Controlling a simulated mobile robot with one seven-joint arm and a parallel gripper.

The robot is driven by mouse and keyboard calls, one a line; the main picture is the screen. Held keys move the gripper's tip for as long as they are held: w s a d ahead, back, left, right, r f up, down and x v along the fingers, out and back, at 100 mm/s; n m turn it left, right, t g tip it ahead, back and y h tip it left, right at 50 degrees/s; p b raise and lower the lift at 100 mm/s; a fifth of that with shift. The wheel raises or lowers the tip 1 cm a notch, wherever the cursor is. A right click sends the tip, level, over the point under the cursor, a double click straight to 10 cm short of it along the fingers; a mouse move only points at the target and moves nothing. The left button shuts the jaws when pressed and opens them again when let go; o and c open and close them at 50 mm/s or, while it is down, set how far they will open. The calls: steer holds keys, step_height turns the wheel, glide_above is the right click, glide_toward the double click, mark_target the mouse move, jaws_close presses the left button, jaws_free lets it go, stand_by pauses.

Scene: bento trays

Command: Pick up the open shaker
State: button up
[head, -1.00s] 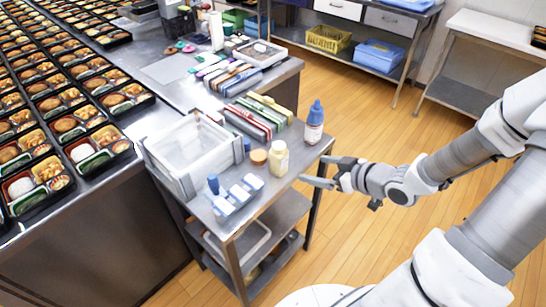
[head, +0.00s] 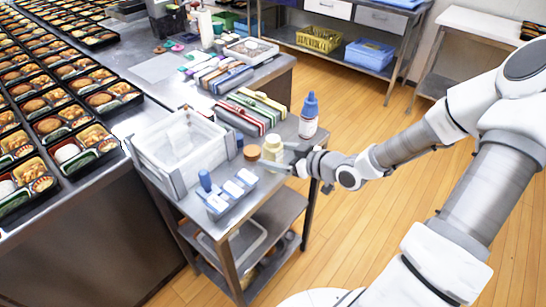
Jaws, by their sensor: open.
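The open shaker (head: 273,149), a small pale-yellow bottle with no cap visible, stands upright near the right edge of the small steel cart. A round brown cap-like piece (head: 251,152) lies just left of it. My gripper (head: 284,155) is open and reaches in from the right at the shaker's height. Its fingertips are at the shaker's right side, one farther back and one nearer. I cannot tell whether they touch it. The near finger hides part of the shaker's lower body.
A blue-capped bottle (head: 309,115) stands just behind my gripper. A clear bin (head: 140,160) is at left on the cart, and a blue-and-white holder (head: 231,194) is in front. Several coloured binders (head: 240,117) lie behind. Open floor (head: 400,230) is at right.

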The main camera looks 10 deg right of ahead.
mark_target(265, 151)
steer(key=x, duration=0.2)
steer(key=b+x, duration=0.1)
steer(key=x, duration=0.1)
steer(key=shift+w+d+f, duration=0.15)
steer(key=shift+w+d, duration=0.1)
steer(key=shift+w+a+f, duration=0.2)
steer(key=shift+w+a, duration=0.15)
steer(key=shift+w, duration=0.15)
jaws_close()
